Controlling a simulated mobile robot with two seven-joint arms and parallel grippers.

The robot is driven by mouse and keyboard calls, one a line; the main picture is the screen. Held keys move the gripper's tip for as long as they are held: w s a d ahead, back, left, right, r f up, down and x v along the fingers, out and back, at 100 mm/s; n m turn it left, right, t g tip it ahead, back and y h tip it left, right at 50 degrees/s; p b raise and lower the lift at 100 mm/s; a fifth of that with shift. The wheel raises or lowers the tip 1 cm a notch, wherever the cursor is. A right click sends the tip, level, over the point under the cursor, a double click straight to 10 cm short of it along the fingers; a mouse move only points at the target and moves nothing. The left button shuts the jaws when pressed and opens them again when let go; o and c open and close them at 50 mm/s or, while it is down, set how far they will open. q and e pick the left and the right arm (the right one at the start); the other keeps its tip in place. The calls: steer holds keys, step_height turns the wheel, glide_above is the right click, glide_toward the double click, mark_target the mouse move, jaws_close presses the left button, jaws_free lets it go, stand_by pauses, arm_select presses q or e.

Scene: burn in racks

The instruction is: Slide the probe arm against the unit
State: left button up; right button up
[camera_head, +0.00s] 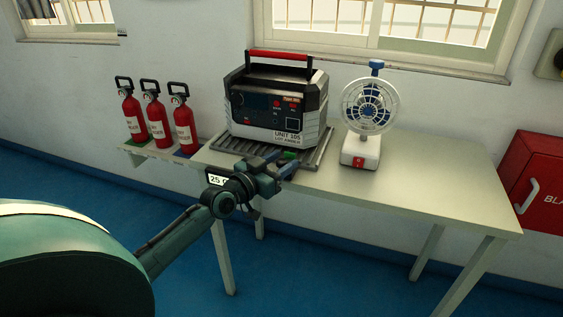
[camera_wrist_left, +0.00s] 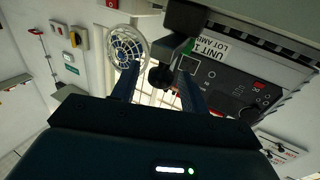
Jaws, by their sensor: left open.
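The unit (camera_head: 275,100), a grey and black box with a red-topped handle and a "UNIT 105" label, stands upright on a ribbed tray (camera_head: 313,155) on the table. Its front also shows in the left wrist view (camera_wrist_left: 235,80). My left gripper (camera_head: 281,163) is open at the tray's front edge, just before the unit. In the left wrist view, a dark knob on a grey bracket (camera_wrist_left: 161,77), likely the probe arm, appears between the open fingers (camera_wrist_left: 157,78). Whether they touch it I cannot tell. My gripper mostly hides the probe arm in the head view. My right gripper is not in view.
A white fan (camera_head: 361,150) stands right of the unit. Several red extinguishers (camera_head: 157,122) stand on a low shelf at left. The table (camera_head: 440,180) is clear at its right end. A red box (camera_head: 535,185) hangs on the right wall.

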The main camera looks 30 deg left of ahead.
arm_select(q)
steer(key=shift+w, duration=0.25)
steer(key=shift+c, duration=0.4)
jaws_close()
